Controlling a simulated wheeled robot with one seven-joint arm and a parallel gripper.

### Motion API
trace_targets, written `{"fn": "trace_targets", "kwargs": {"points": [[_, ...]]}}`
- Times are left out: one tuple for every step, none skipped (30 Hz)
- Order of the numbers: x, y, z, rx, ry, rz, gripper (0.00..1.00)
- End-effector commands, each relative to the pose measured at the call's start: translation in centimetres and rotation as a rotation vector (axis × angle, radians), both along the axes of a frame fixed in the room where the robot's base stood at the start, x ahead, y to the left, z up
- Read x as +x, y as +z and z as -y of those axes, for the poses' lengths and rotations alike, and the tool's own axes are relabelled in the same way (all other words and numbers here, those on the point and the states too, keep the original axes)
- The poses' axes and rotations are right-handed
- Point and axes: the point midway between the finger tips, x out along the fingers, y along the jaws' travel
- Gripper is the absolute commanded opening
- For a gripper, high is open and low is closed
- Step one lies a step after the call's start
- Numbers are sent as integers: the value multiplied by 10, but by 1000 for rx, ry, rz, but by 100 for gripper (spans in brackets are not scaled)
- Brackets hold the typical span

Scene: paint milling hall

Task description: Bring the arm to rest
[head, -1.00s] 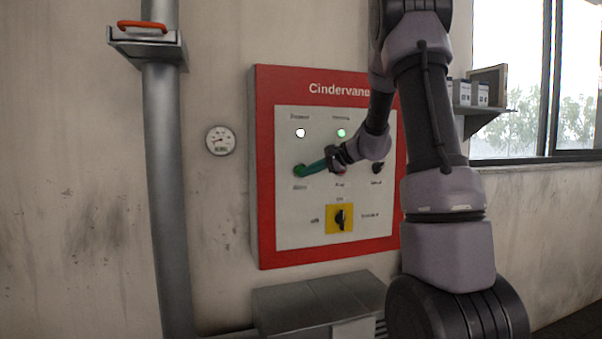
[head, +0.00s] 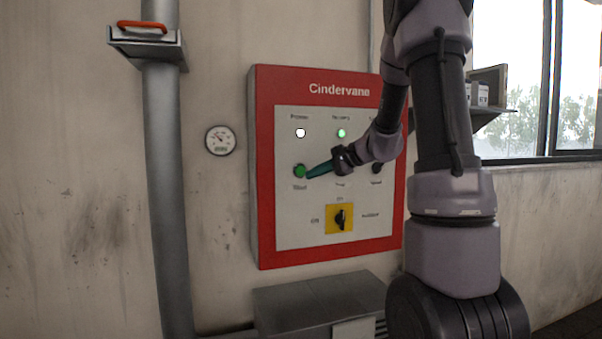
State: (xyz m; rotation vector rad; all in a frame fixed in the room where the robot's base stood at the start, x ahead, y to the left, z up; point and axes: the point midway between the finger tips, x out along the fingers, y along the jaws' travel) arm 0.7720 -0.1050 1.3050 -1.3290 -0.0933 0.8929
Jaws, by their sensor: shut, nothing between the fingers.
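My gripper (head: 312,173) is shut and empty, its teal fingers pointing left in front of the red-framed Cindervane panel (head: 264,200). The fingertips are just right of the green button (head: 299,171), apart from it in the picture; the depth gap is hard to tell. My arm reaches in from the right and hides part of the panel's right side. A green lamp (head: 341,133) is lit and a white lamp (head: 300,133) looks bright. A black rotary switch (head: 340,217) on a yellow plate stands upright.
A grey vertical duct (head: 168,210) with a red-handled slide (head: 143,26) stands left, beside a round gauge (head: 220,140). A grey metal box (head: 310,297) is below the panel. A shelf (head: 483,115) with boxes and a window (head: 515,80) are at the right.

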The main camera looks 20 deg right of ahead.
Motion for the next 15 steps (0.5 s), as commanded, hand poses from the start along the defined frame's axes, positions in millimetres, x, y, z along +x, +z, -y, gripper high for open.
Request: {"fn": "trace_targets", "kwargs": {"points": [[0, 0, 0, 0, 0, 0, 0], [0, 0, 0, 0, 0, 0, 0], [0, 0, 0, 0, 0, 0, 0], [0, 0, 0, 0, 0, 0, 0], [0, 0, 0, 0, 0, 0, 0], [0, 0, 0, 0, 0, 0, 0], [0, 0, 0, -1, 0, 1, 0], [-1, 1, -1, -3, 3, 0, 0], [-4, 3, -3, -7, 9, 1, 0], [-8, 4, -6, -15, 19, 0, 0], [-13, 7, -10, -25, 31, -1, 0], [-23, 11, -16, -44, 53, -3, 0], [-33, 15, -22, -64, 76, -4, 0], [-45, 18, -29, -86, 100, -8, 0], [-62, 23, -39, -125, 136, -10, 0]]}}
